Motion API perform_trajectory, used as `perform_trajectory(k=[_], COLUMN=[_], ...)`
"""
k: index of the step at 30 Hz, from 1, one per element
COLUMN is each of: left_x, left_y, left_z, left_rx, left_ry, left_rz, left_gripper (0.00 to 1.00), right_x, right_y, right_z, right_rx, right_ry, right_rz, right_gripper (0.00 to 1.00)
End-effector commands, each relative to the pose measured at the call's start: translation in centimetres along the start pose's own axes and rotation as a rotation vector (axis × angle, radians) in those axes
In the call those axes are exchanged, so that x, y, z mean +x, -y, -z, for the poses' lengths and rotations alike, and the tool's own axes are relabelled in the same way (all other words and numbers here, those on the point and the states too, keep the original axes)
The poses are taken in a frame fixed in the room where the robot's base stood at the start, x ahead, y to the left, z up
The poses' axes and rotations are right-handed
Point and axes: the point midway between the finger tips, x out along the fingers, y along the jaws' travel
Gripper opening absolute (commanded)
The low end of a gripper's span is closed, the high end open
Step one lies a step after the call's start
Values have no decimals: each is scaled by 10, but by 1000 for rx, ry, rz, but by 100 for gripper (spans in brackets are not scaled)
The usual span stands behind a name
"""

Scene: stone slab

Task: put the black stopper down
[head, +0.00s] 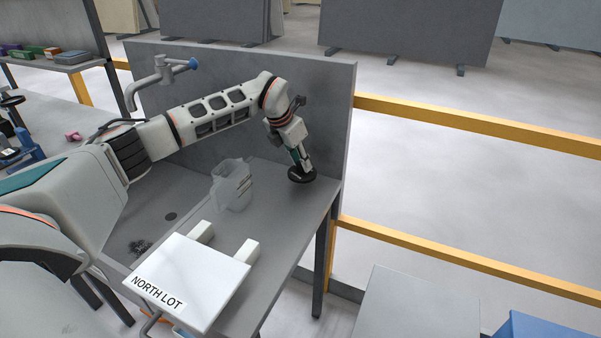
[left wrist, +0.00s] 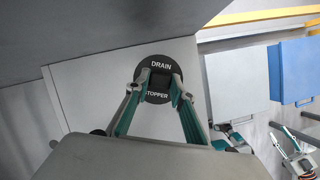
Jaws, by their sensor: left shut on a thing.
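The black stopper (head: 303,174) is a round disc at the far right end of the grey bench (head: 280,215), near the back panel. In the left wrist view the stopper (left wrist: 160,66) shows white lettering, "DRAIN" and "STOPPER". My left gripper (head: 299,162) points down over it and is shut on its middle; the fingers (left wrist: 158,84) also show in the left wrist view. The stopper is at or just above the bench top; I cannot tell if it touches. My right gripper (left wrist: 300,162) shows small at the right edge of the left wrist view, away from the stopper.
A clear pitcher-like container (head: 232,186) stands left of the stopper. A white slab labelled "NORTH LOT" (head: 190,275) rests on two blocks at the front. The back panel (head: 330,100) stands close behind my left gripper.

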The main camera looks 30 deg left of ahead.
Motion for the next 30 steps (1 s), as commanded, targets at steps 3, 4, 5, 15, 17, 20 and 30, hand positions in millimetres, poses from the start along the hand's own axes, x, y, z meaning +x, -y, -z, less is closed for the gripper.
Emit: perform_trajectory(k=[3,4,5,15,17,20,30], left_x=[10,14,18,38,38,40,41], left_y=[0,0,0,0,0,0,0], left_z=[4,6,8,16,16,17,17], left_rx=[0,0,-1,1,1,1,1], left_ry=[-1,-2,-2,1,1,1,0], left_rz=[0,1,1,-1,-1,-1,0], left_gripper=[1,1,1,1,1,1,40], right_x=[0,0,0,0,0,0,1], right_y=[0,0,0,0,0,1,1], right_z=[0,0,-1,-2,-2,-3,-2], right_rx=[0,0,0,0,0,0,0], right_ry=[1,1,1,4,4,4,3], right_rz=[0,0,0,1,1,1,1], right_gripper=[40,40,40,40,40,40,40])
